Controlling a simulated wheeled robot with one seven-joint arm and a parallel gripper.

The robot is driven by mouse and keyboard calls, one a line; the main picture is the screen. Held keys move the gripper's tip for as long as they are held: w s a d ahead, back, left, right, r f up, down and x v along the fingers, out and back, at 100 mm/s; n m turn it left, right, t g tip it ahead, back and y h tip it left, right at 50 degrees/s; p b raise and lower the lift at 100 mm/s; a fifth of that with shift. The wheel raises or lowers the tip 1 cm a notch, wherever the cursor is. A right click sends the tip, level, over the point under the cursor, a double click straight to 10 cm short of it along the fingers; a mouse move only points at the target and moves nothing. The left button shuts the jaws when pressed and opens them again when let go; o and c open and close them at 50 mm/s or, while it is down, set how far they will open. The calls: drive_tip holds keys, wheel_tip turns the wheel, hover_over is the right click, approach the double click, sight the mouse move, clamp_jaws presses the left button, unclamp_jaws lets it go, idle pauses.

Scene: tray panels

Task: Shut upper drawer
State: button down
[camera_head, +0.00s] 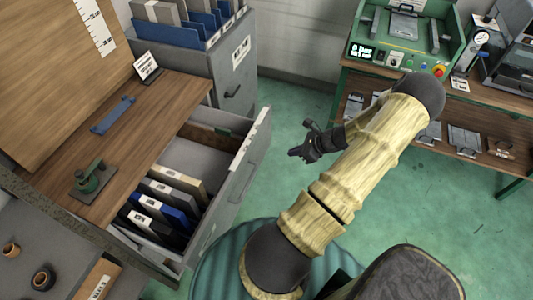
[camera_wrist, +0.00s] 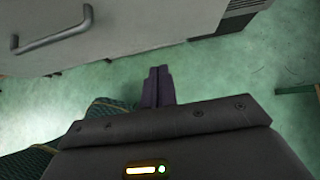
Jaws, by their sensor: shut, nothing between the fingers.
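A grey drawer (camera_head: 237,172) stands pulled out from under the wooden worktop, with its front panel, handle and white label towards the floor space. It holds several upright binders in tan, grey, blue and black. No other drawer shows below it, as its own body hides that part. My gripper (camera_head: 294,153) is in the air to the right of the drawer front, apart from it. Its dark fingers are together and empty in the wrist view (camera_wrist: 158,75). A grey panel with a dark handle (camera_wrist: 50,35) fills the upper left of the wrist view, not touching the fingers.
A grey cabinet (camera_head: 237,75) with binders on top stands behind the drawer. The worktop (camera_head: 150,110) carries a blue tool and a green device. A green machine (camera_head: 405,45) sits on a bench at right. Green floor (camera_head: 290,105) is clear between.

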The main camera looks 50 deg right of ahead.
drive_tip(key=p, duration=0.3)
approach(259, 156)
drive_tip(key=x, duration=0.5)
drive_tip(key=shift+s+a+f, duration=0.1)
drive_tip(key=shift+s, duration=0.2)
drive_tip(key=shift+w+a, duration=0.15)
drive_tip(key=shift+w, duration=0.3)
